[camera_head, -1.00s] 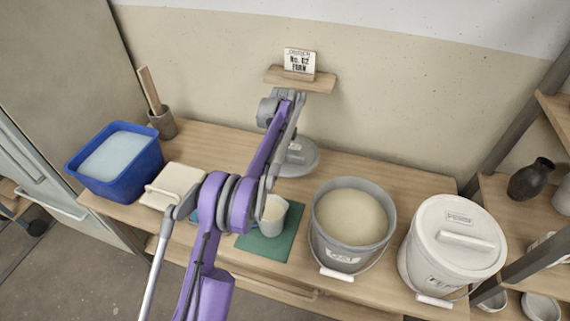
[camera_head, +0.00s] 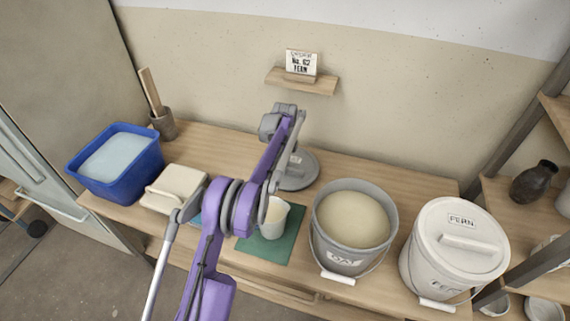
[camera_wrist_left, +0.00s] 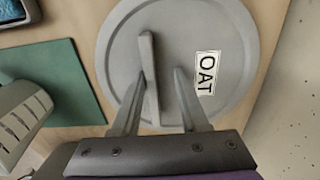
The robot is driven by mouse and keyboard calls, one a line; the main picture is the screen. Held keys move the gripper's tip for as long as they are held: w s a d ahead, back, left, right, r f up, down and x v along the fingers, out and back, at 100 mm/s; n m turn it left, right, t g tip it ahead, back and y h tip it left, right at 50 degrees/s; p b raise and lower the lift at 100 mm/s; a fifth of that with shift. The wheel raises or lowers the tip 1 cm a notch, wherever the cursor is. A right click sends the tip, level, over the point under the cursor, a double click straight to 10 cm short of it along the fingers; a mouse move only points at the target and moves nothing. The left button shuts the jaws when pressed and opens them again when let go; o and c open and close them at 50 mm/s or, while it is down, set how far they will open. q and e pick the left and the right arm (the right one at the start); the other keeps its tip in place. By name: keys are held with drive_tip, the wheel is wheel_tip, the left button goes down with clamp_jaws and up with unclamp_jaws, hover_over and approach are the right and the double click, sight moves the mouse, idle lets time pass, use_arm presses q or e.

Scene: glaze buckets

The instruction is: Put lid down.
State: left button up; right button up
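The grey round lid (camera_head: 302,178) labelled OAT lies flat on the back of the wooden table, behind the grey OAT bucket and to its left. It fills much of the left wrist view (camera_wrist_left: 224,45). My left gripper (camera_wrist_left: 160,72) is over it with a finger on each side of the bar handle (camera_wrist_left: 149,60). The handle is close to one finger, and a clear gap shows to the other, so the gripper looks open. The OAT bucket (camera_head: 334,258) stands uncovered with cream glaze inside. My right gripper is not in view.
A white lidded FERN bucket (camera_head: 425,262) stands at the right. A cup (camera_head: 278,216) sits on a green mat (camera_head: 283,248) in front of the lid. A blue tub (camera_head: 135,178) and a pale lidded box (camera_head: 178,186) are at the left. A small wall shelf (camera_head: 301,83) is above.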

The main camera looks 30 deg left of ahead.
use_arm(q)
wheel_tip(320, 180, up, 12)
drive_tip(key=p, duration=0.1)
drive_tip(key=shift+r+p, duration=0.25)
drive_tip(key=shift+p, duration=0.15)
drive_tip(key=s+d+r+n+t, duration=0.2)
drive_tip(key=s+d+r+n, duration=0.55)
drive_tip(key=s+d, duration=0.55)
drive_tip(key=s+d+f+n+t, duration=0.1)
drive_tip(key=s+d+f+n, duration=0.1)
drive_tip(key=s, duration=0.6)
drive_tip(key=s+d+f+n+t, duration=0.1)
drive_tip(key=s+d+f+n, duration=0.2)
drive_tip(key=s, duration=0.5)
drive_tip(key=s+d+f+n+t, duration=0.1)
drive_tip(key=s+d+f+n, duration=0.1)
drive_tip(key=s, duration=0.6)
wheel_tip(320, 180, down, 2)
drive_tip(key=shift+s+d+f+n, duration=0.1)
drive_tip(key=shift+s+d+n, duration=0.25)
drive_tip(key=shift+d, duration=0.35)
